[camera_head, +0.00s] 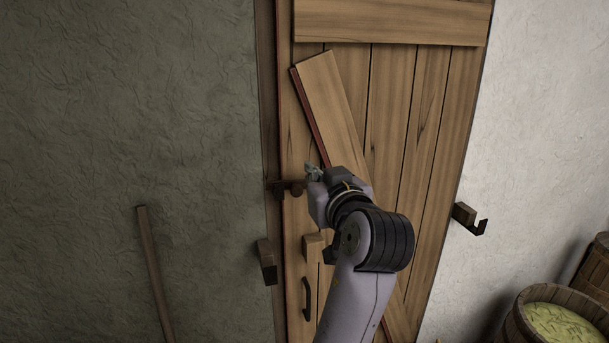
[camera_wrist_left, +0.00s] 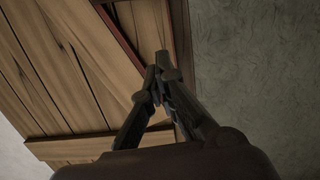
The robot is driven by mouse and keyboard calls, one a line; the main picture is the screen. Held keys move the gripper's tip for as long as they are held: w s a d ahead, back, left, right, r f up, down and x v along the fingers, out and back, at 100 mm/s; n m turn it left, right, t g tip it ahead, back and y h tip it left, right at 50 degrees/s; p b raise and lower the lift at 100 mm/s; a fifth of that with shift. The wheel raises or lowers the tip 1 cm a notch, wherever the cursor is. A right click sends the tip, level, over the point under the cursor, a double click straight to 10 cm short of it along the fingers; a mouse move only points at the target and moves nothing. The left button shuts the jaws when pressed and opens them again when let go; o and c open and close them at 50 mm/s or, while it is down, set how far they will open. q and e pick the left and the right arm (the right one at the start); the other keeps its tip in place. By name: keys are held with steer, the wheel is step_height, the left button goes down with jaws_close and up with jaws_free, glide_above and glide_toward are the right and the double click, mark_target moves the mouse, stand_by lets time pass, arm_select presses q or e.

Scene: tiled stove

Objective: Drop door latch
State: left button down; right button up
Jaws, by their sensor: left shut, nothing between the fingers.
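The plank door (camera_head: 428,110) stands upright in its frame and looks closed. A dark latch (camera_head: 279,188) sits at the door's left edge, with a rounded end on the door side. It lies across the edge and looks roughly level. My left gripper (camera_head: 314,172) is shut and empty, just right of and slightly above the latch; I cannot tell whether they touch. In the left wrist view the shut fingertips (camera_wrist_left: 157,75) point at the door edge. The gripper and my forearm hide part of the door behind them. My right gripper is not in view.
A dark handle (camera_head: 307,299) is low on the door. Wooden blocks sit on the frame (camera_head: 266,258) and door (camera_head: 313,246). A hooked bracket (camera_head: 470,218) is on the right wall. A pole (camera_head: 155,272) leans at left; a filled barrel (camera_head: 520,330) stands lower right.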

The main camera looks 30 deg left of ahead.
arm_select(q)
steer(key=p, duration=0.3)
glide_above(299, 188)
steer(key=v, duration=0.2)
step_height(299, 188, down, 5)
steer(key=shift+s+f+p, duration=0.1)
steer(key=shift+p, duration=0.45)
step_height(299, 188, down, 2)
steer(key=n+b, duration=0.1)
steer(key=b, duration=0.3)
steer(key=shift+s+a, duration=0.1)
steer(key=shift+s, duration=0.05)
